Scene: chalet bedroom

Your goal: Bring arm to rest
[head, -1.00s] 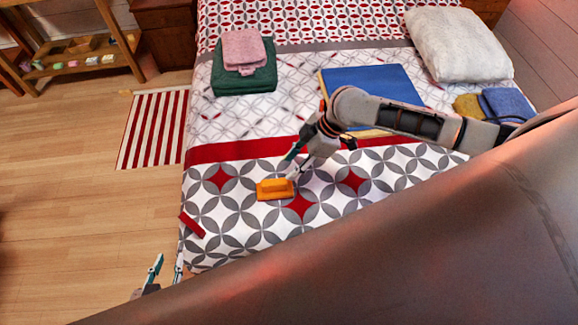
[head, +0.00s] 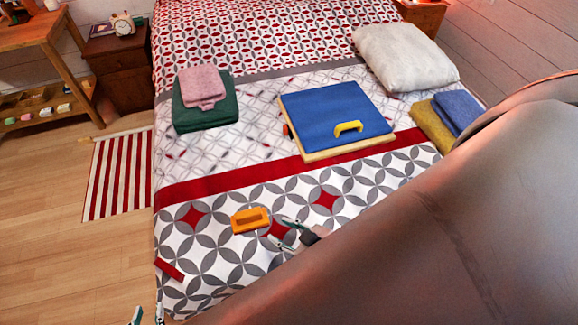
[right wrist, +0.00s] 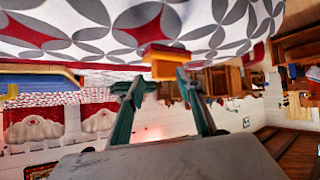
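My right gripper (head: 289,232) is low over the bed, its two fingers spread and empty. An orange block with a raised grip (head: 250,220) lies on the patterned bedspread just left of its fingertips, apart from them in the head view. In the right wrist view the spread fingers (right wrist: 160,78) show with the orange block (right wrist: 166,60) beyond their tips. My left gripper (head: 148,314) is at the bottom left edge of the head view, beside the bed. Only its fingertips show, and they are apart. A large brown part of my own body hides the lower right.
On the bed (head: 210,262) are a blue board with a yellow handle (head: 325,112), a green towel (head: 205,118) under a pink one (head: 202,87), blue and yellow cloths (head: 456,112), a white pillow (head: 405,57) and a red strip (head: 169,270).

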